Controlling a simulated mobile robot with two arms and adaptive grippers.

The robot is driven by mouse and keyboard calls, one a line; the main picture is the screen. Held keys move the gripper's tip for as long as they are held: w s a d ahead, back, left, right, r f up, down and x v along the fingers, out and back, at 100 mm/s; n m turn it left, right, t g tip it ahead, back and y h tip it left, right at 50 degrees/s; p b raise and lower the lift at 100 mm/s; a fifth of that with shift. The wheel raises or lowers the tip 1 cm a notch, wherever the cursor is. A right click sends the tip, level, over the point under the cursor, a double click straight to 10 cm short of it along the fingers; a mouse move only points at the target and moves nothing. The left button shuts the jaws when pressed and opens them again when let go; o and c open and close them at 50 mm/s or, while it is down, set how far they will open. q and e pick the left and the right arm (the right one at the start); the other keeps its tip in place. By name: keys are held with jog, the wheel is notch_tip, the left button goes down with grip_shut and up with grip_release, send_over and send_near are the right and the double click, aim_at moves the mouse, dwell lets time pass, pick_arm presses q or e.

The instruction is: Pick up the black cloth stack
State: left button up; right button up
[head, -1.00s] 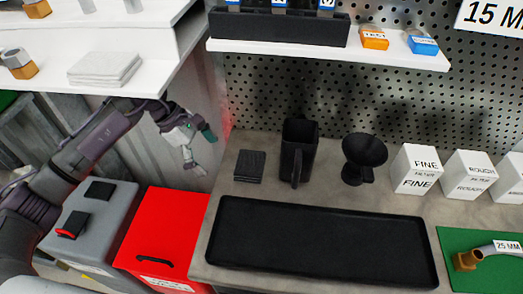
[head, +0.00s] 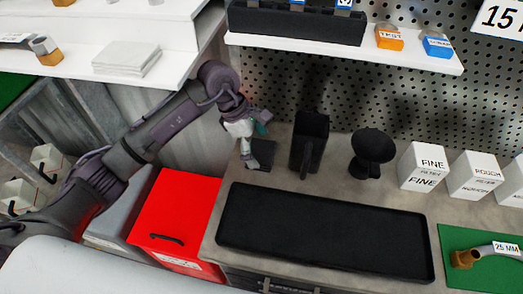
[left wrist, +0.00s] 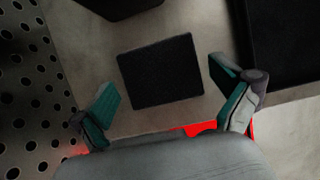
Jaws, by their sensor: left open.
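The black cloth stack (head: 263,153) is a small flat dark square on the grey counter, left of the black pitcher (head: 309,143). My left gripper (head: 254,160) is at the stack's left side in the head view and hides part of it. In the left wrist view, the cloth stack (left wrist: 160,71) lies between and a little ahead of the open fingertips of my left gripper (left wrist: 165,85). A gap shows between each finger and the stack. My right gripper is not in view.
A black funnel (head: 372,153) and white filter boxes (head: 423,166) stand to the right. A long black tray (head: 325,232) lies in front. A perforated wall (head: 385,95) is behind, with a white shelf (head: 350,52) above. A red box (head: 172,217) stands left of the counter.

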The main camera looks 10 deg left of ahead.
pick_arm(q)
jog(key=shift+d+f, duration=0.2)
jog(key=shift+f, duration=0.2)
jog(key=shift+a+f, duration=0.1)
jog(key=shift+f, duration=0.1)
jog(key=c, duration=0.8)
jog(key=shift+r, duration=0.15)
jog(key=shift+r, duration=0.7)
jog(key=shift+s+d+r+b, duration=0.1)
jog(key=shift+s+r+b, duration=0.15)
jog(key=shift+r, duration=0.2)
jog(key=shift+s+d+r+b, duration=0.1)
jog(key=shift+r+b, duration=0.25)
jog(key=shift+r, duration=0.05)
jog(key=s+d+b, duration=0.1)
jog(key=s+d, duration=0.1)
jog(key=s, duration=0.3)
jog(key=s+d+b, duration=0.1)
jog(key=s+d, duration=0.2)
jog(key=s, duration=0.2)
jog(key=s+d+b, duration=0.1)
jog(key=s+d, duration=0.1)
jog(key=s, duration=0.3)
jog(key=shift+s+d+r, duration=0.1)
jog(key=shift+s+d, duration=0.05)
jog(key=shift+s, duration=0.2)
